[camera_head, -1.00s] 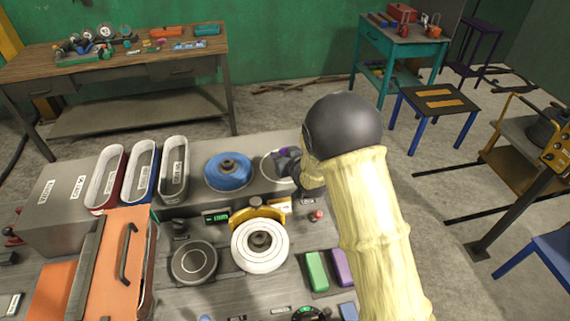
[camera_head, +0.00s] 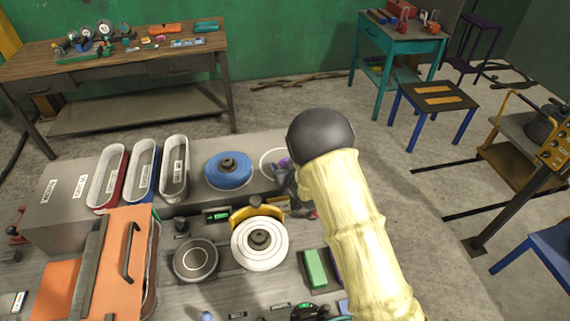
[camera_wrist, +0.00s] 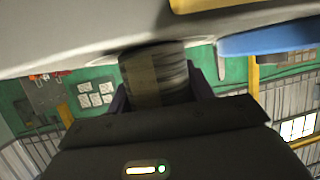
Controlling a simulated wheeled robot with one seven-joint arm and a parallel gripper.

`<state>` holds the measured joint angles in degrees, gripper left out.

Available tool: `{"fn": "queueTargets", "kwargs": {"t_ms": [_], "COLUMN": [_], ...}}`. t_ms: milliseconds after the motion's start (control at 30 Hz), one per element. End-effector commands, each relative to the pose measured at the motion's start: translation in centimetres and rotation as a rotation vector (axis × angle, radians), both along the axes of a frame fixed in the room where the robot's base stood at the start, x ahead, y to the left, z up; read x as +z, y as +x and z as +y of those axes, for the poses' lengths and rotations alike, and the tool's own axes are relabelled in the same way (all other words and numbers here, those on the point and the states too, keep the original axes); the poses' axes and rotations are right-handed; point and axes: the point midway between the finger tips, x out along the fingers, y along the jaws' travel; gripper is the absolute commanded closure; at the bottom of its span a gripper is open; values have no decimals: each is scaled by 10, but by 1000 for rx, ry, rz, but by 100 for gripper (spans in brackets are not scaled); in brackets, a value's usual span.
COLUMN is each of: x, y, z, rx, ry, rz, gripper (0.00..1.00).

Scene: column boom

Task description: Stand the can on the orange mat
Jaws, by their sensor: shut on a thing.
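My gripper (camera_head: 283,178) is at the back right of the bench, over the white ring marked on the grey ledge. In the wrist view, it is shut on a dark can (camera_wrist: 158,76) with an olive-brown band. The can's far end is close to the grey surface; I cannot tell if it touches. In the head view my gripper and arm mostly hide the can; a small purple patch shows there. A flat orange square (camera_head: 54,289) lies at the front left of the bench and may be the orange mat.
Left of my gripper is a blue disc (camera_head: 229,171), with several upright bins (camera_head: 174,168) beyond. A white disc (camera_head: 260,243) with a yellow bracket stands in front. An orange cover with a handle (camera_head: 128,251) rises beside the orange square. A green block (camera_head: 315,268) lies near my arm.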

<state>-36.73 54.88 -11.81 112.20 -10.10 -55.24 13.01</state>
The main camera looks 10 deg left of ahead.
Motion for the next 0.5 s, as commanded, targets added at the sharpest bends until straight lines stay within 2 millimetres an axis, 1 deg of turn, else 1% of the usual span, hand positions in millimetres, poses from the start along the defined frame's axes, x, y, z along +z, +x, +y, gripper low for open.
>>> {"fn": "queueTargets", "kwargs": {"t_ms": [233, 267, 300, 367, 500], "x": [-3, -3, -2, -2, -2], "y": [0, 0, 0, 0, 0], "z": [0, 0, 0, 0, 0], "rx": [0, 0, 0, 0, 0], "ry": [1, 0, 0, -1, -1], "rz": [-1, 0, 0, 1, 1], "gripper": [80, 46, 38, 27, 26]}}
